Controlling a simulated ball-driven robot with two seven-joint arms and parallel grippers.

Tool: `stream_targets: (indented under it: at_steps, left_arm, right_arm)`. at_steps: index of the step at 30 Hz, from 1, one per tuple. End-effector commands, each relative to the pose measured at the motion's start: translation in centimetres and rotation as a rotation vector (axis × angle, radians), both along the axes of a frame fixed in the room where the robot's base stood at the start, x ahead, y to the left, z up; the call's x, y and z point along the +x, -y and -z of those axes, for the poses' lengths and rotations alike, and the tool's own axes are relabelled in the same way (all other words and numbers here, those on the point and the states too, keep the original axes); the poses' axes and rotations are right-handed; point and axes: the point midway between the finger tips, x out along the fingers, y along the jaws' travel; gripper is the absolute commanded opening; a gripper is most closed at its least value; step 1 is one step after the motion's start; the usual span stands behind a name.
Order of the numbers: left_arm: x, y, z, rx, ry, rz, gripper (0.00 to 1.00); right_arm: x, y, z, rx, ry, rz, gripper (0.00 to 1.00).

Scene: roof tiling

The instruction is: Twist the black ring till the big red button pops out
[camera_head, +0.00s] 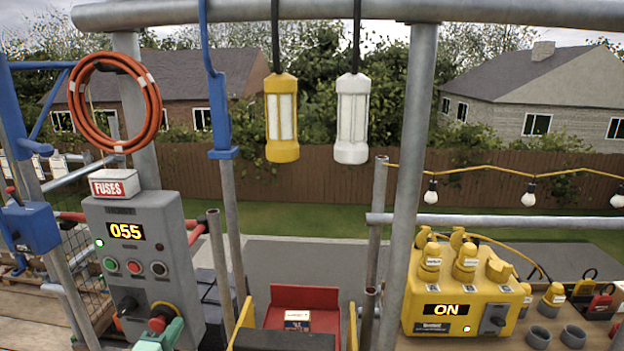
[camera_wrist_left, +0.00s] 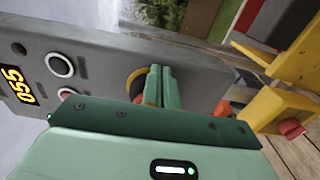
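The grey control box (camera_head: 140,240) stands at the left with a display reading 055 and a lit green lamp. Low on its front is the big red button (camera_head: 162,317), with dark material around it and yellow behind. The black ring is hard to make out there. My left gripper (camera_head: 170,331) is at the button, covering its lower side. In the wrist view the left gripper's fingers (camera_wrist_left: 160,85) lie close together in front of a yellow disc (camera_wrist_left: 132,78) with a dark edge. Whether anything is between the fingertips is hidden. My right gripper is not in view.
A yellow box (camera_head: 455,290) reading ON stands at the right. A red tray-like thing (camera_head: 305,296) is at the bottom middle. Scaffold poles (camera_head: 415,150) frame the place.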

Motion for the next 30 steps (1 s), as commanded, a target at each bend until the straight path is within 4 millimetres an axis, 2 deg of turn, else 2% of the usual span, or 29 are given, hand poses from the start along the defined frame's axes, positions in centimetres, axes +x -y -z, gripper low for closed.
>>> stream_targets:
  at_steps: [12,24,30]
  left_arm:
    - [-0.4,0.7,0.1,-0.001,0.0,-0.001,0.0]
    - [-5.4,0.3,-0.2,0.0,-0.001,0.0,0.0]
    - [-6.1,0.3,0.1,-0.001,0.001,-0.001,0.0]
  right_arm:
    - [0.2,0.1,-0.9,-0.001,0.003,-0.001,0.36]
    - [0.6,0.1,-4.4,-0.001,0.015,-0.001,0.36]
    - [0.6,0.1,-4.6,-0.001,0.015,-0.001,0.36]
